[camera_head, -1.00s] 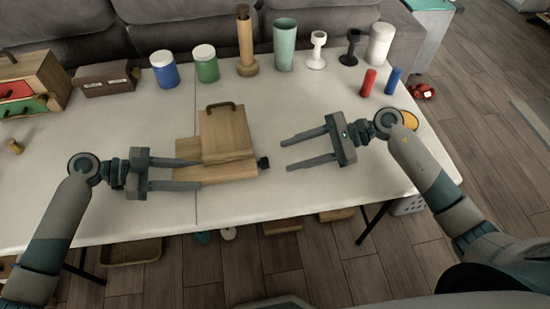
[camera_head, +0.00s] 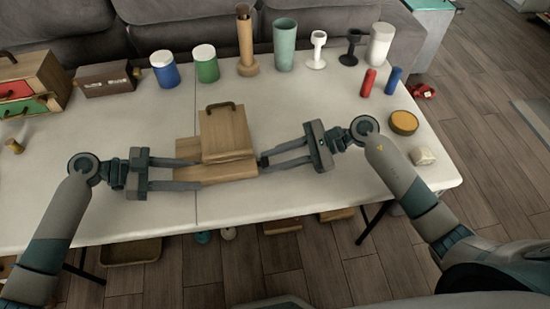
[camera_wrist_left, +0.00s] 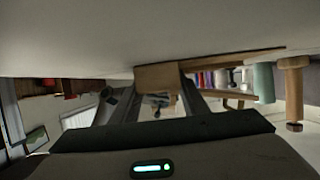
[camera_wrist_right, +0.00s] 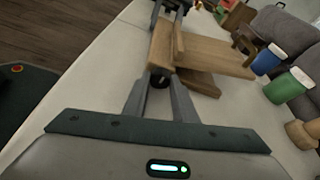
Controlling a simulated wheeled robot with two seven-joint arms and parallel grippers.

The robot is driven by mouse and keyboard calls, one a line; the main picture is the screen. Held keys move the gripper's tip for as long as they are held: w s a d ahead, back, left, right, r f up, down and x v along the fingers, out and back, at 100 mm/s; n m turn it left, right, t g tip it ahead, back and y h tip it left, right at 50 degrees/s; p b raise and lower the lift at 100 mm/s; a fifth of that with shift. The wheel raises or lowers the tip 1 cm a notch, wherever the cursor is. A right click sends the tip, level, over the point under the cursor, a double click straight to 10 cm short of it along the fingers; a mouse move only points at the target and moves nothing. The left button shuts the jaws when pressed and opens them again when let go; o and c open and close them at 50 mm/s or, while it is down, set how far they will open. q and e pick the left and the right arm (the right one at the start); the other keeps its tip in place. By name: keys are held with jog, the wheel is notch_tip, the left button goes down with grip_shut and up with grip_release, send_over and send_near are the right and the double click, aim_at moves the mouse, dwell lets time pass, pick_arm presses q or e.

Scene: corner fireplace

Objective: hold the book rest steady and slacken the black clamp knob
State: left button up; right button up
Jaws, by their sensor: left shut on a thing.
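The wooden book rest (camera_head: 226,133) stands on the white table, its board tilted up from a flat base. My left gripper (camera_head: 200,173) is shut on the left end of the base, which also shows between its fingers in the left wrist view (camera_wrist_left: 157,76). The black clamp knob (camera_wrist_right: 158,80) sits at the base's right end. My right gripper (camera_head: 263,165) has its fingertips on either side of the knob, with the fingers still apart. In the head view the fingertips partly hide the knob; I cannot tell whether they touch it.
A blue jar (camera_head: 164,69), a green jar (camera_head: 205,64), a brown cylinder (camera_head: 245,45) and a teal cup (camera_head: 285,45) stand along the back. The table's front is clear.

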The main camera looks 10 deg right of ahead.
dwell(0.4)
jog(key=shift+w+r+m+g, duration=0.1)
jog(key=shift+w+m+g, duration=0.1)
jog(key=shift+m+g, duration=0.4)
jog(key=shift+w+m+g, duration=0.1)
jog(key=shift+m+g, duration=0.7)
jog(key=shift+m, duration=0.6)
jog(key=o, duration=1.1)
jog(key=shift+c, duration=0.2)
jog(key=v, duration=1.2)
jog(key=shift+w, duration=0.1)
